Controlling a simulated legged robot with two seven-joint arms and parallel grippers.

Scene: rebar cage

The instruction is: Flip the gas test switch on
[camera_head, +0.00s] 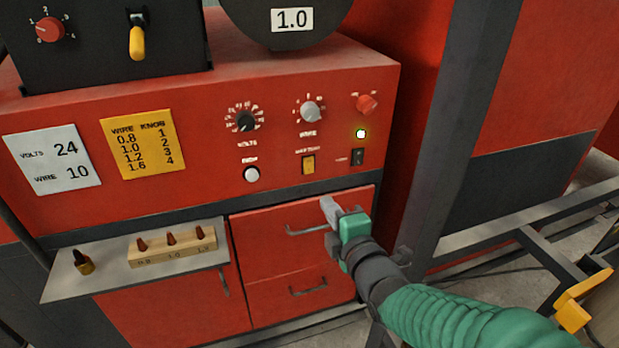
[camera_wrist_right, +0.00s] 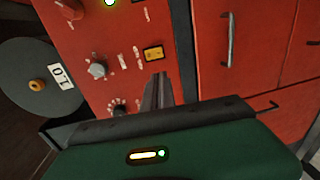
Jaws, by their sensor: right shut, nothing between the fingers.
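The red welder front (camera_head: 200,125) carries a yellow rocker switch (camera_head: 308,164) under a small label that seems to read gas test. It also shows in the right wrist view (camera_wrist_right: 154,53). Whether it is flipped on, I cannot tell. My right gripper (camera_head: 328,208), with its green body and grey fingers, is shut and empty. In the head view it appears below the yellow switch, in front of the upper drawer. In the right wrist view its fingers (camera_wrist_right: 157,92) point toward the panel, apart from the switch. My left gripper is not in view.
A black rocker switch (camera_head: 357,157) sits right of the yellow one, under a lit lamp (camera_head: 361,134). A grey knob (camera_head: 310,111), black knob (camera_head: 244,122) and red knob (camera_head: 367,103) are above. A shelf (camera_head: 60,290) juts out at left; a grey post (camera_head: 455,130) stands right.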

